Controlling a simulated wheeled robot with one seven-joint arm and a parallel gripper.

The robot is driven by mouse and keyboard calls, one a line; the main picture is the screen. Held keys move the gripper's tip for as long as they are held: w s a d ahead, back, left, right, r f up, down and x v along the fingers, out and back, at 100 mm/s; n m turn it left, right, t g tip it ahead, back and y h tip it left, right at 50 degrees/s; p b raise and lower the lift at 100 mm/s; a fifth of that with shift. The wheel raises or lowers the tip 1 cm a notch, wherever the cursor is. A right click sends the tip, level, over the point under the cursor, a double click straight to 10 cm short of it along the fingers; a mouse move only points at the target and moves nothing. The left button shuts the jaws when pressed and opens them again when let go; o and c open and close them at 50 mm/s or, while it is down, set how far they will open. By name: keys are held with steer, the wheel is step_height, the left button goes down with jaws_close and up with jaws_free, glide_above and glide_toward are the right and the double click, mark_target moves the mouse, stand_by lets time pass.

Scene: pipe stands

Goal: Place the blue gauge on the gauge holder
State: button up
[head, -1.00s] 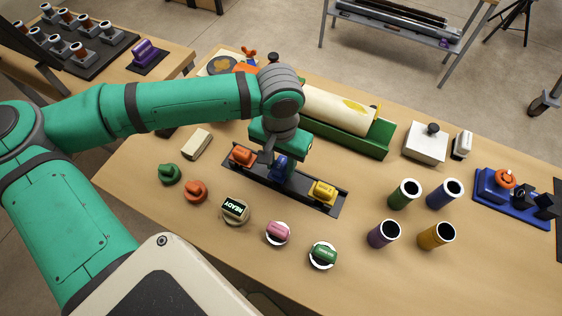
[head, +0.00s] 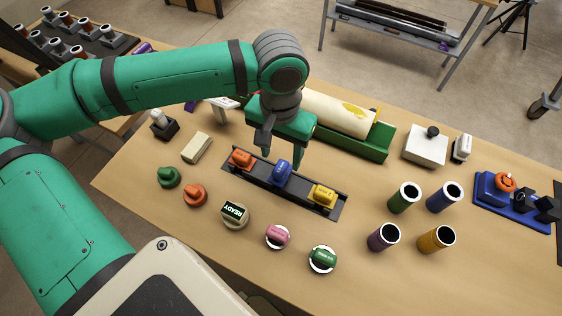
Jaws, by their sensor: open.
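The blue gauge (head: 282,173) sits in the middle of the long black gauge holder (head: 257,178), between an orange gauge (head: 241,158) and a yellow gauge (head: 322,195). Its top is turned at a different angle from its two neighbours. Whether its base is fully seated is hidden by the holder's walls and its own body. My gripper (head: 283,157) is open, with its fingers pointing down just behind and above the blue gauge. It looks empty and apart from the gauge.
A cream roll on a green stand (head: 352,140) lies close behind my gripper. Several knobs and a READY button (head: 235,213) line the front. Open tubes (head: 404,196) stand to the right. A cream block (head: 196,148) lies to the left.

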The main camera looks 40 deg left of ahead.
mark_target(281, 167)
step_height(281, 167, up, 6)
steer(key=shift+f, duration=0.1)
stand_by(0.4)
